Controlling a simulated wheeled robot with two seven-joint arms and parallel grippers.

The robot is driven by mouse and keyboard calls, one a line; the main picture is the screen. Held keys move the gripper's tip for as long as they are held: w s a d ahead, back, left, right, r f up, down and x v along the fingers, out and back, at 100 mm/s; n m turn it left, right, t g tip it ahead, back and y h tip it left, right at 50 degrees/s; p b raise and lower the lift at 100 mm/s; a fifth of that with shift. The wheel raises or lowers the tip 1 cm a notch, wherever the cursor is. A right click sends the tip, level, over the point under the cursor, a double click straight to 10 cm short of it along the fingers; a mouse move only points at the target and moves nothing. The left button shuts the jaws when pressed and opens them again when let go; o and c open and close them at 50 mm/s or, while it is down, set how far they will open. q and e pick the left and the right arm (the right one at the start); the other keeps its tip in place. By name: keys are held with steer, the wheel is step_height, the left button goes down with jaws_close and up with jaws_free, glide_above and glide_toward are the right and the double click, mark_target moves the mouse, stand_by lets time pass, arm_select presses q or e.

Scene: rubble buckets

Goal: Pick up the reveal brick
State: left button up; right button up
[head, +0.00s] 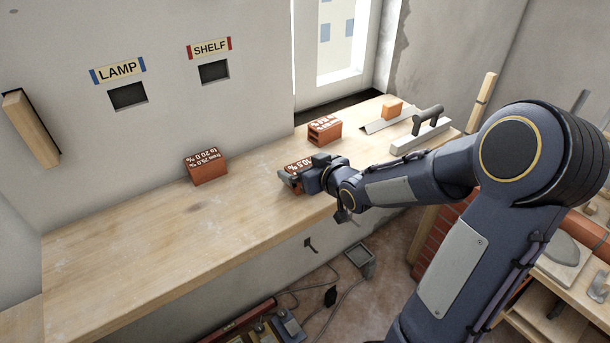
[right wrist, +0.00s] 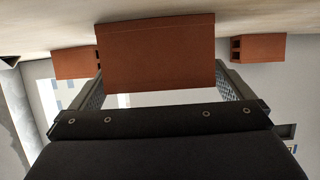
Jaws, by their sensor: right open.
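Three red-brown bricks with white printed labels stand on the wooden bench, and I cannot read the word reveal on any of them. The middle brick (head: 298,166) is at my right gripper (head: 292,182), near the bench's front edge. The right wrist view shows this brick (right wrist: 156,54) between the two open fingers, which do not visibly press on it. The left brick (head: 206,168) stands against the wall, and the far brick (head: 324,130) stands near the window. My left gripper is not in view.
An orange block (head: 392,110), a metal angle piece and a trowel-like float (head: 421,137) lie at the bench's right end. Wall niches are labelled LAMP (head: 127,95) and SHELF (head: 214,71). The bench's left half (head: 120,245) is clear.

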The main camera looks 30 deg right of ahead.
steer(key=shift+w, duration=0.1)
steer(key=c, duration=0.9)
steer(key=shift+c, duration=0.7)
steer(key=shift+r, duration=0.15)
